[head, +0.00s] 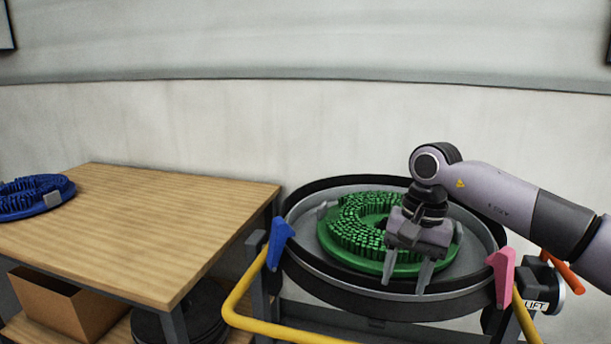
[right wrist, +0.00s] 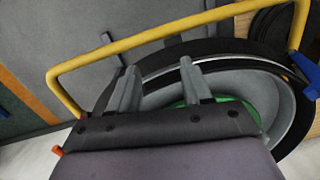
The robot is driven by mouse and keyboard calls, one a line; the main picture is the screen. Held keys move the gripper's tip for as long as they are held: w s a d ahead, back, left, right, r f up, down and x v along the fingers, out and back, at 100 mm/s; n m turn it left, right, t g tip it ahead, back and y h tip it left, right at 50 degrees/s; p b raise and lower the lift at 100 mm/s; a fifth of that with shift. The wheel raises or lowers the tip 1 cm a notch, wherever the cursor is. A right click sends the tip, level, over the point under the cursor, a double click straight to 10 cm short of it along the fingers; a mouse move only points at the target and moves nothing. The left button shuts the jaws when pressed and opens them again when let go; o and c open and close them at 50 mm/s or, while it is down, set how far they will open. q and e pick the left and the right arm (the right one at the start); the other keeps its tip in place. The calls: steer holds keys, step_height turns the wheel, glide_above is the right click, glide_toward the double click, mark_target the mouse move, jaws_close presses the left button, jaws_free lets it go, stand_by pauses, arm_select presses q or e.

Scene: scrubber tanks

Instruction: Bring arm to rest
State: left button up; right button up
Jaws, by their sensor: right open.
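My right gripper (head: 404,279) comes in from the right in the head view. It is over the front right part of the round tank. Its two fingers (right wrist: 158,82) are apart with nothing between them, and they show in the right wrist view too. A green scrubber brush (head: 350,232) with a ring of bristles lies in the tank, partly hidden behind the gripper. Some green also shows in the right wrist view (right wrist: 234,100). I cannot tell whether the fingers touch the brush or the tank rim. My left gripper is in neither view.
The round tank (head: 298,208) has a black rim, a blue clip (head: 278,243), a pink clip (head: 502,276) and a yellow rail (head: 241,296). A wooden table (head: 150,230) stands at left with a blue brush (head: 27,198) on it. A cardboard box (head: 68,305) sits below.

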steer(key=s+a+f+m+g+y+p, duration=0.1)
steer(key=s+a+f+m+g+y, duration=0.15)
steer(key=s+a+y, duration=0.4)
steer(key=s+a+f+m+g+y+p, duration=0.1)
steer(key=s+a+f+m+y, duration=0.15)
steer(key=a, duration=0.75)
steer(key=s+a+r+m+t+y+p, duration=0.2)
steer(key=a+r+m+t+y+p, duration=0.25)
steer(key=m+y, duration=0.75)
steer(key=w+d+f+m+t+h+p, duration=0.15)
steer(key=d+m+t+h, duration=0.3)
steer(key=m, duration=0.55)
steer(key=d+f+m+t+h, duration=0.25)
steer(key=m+t, duration=0.35)
steer(key=m, duration=0.5)
steer(key=w+d+f+m+t+h, duration=0.15)
steer(key=d+m+t+h, duration=0.35)
steer(key=m, duration=0.5)
steer(key=s+d+f+m+g+h+p, duration=0.2)
steer(key=s+d+f+m+g+h, duration=0.3)
steer(key=s+d+f+m, duration=0.8)
steer(key=s+f+m+h, duration=0.2)
steer(key=s+m+h, duration=0.1)
steer(key=m, duration=0.1)
steer(key=shift+s+f+g+p, duration=0.2)
steer(key=shift+f+g+p, duration=0.05)
steer(key=shift+g+p, duration=0.1)
